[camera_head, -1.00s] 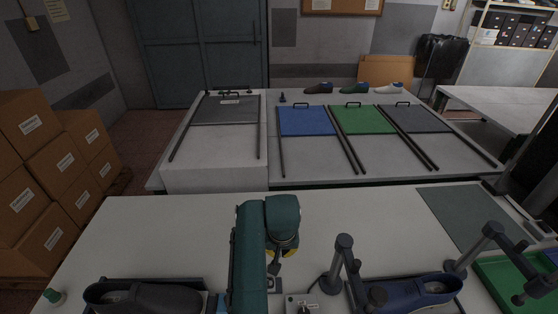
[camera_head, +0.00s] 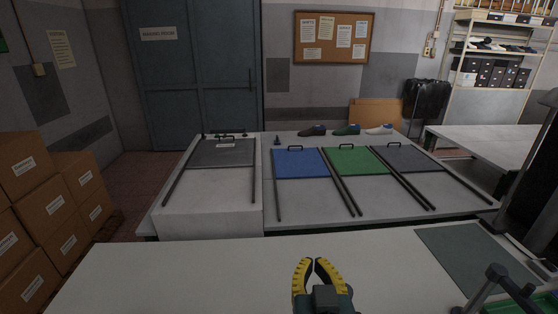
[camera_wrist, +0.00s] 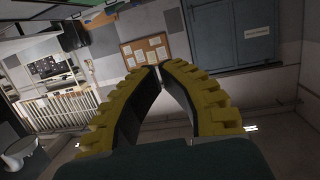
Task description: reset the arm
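My gripper (camera_head: 313,261) stands raised at the bottom middle of the head view, above the near white table. Its fingers point up and away from the table. It has two curved fingers with yellow ribbed backs and dark inner faces. In the wrist view my gripper (camera_wrist: 158,68) shows its fingertips brought together, with a gap lower down between the bowed fingers. Nothing is held between them. The wrist view looks out at the wall and door, upward and tilted. Most of my arm is out of the head view.
The near white table (camera_head: 200,276) looks clear around the gripper. A dark stand (camera_head: 497,275) and a green tray (camera_head: 500,304) are at its right. The far table holds a blue panel (camera_head: 299,164), a green panel (camera_head: 355,162) and several shoes. Cardboard boxes (camera_head: 25,175) stand at the left.

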